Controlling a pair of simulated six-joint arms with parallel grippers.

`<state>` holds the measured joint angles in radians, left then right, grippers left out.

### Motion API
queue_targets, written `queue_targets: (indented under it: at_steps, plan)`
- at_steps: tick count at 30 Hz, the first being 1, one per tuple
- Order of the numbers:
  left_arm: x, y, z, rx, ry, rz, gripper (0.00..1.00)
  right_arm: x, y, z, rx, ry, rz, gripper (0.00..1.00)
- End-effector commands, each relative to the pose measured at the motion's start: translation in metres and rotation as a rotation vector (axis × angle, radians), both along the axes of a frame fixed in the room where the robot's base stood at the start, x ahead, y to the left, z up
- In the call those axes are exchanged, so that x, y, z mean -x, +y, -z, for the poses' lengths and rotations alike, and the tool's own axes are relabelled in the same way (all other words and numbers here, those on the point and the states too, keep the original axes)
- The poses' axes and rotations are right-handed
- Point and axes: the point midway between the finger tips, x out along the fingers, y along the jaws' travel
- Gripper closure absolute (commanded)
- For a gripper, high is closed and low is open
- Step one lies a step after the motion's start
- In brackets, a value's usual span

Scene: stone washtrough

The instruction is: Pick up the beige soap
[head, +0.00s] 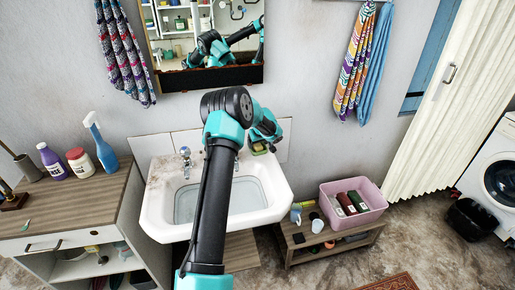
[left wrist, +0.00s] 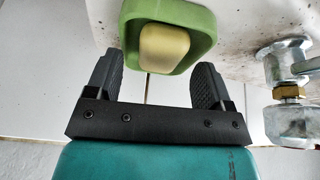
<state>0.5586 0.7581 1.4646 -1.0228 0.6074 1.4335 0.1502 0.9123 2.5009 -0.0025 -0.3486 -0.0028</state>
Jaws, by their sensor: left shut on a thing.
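The beige soap (left wrist: 165,48) lies in a green soap dish (left wrist: 198,22) at the top of the left wrist view. In the head view my left gripper (head: 261,141) is at the back right corner of the washbasin, where a small patch of the green dish (head: 258,150) shows. My arm hides part of the basin. My right gripper is not in view.
The white washbasin (head: 272,205) has a metal tap (head: 185,155) at its back left; a metal fitting (left wrist: 290,65) shows close to the dish. A wooden cabinet (head: 110,200) with bottles stands left. A pink tub (head: 372,192) stands on a low bench right. A mirror (head: 170,60) hangs above.

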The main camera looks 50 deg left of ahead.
Motion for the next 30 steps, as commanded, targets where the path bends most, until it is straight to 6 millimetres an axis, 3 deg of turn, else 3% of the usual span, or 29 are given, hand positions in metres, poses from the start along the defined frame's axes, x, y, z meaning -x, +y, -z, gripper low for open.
queue_targets:
  at_steps: [1, 11, 30]
  plan:
    - [0.007, -0.004, 0.023, 0.022, 0.025, -0.002, 0.50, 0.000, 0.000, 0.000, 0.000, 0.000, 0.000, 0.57]
    - [0.007, -0.004, 0.023, 0.022, 0.024, -0.002, 0.82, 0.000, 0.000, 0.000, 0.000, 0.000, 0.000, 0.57]
    - [0.003, -0.007, 0.012, 0.022, 0.020, 0.002, 0.82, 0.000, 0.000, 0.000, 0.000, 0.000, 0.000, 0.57]
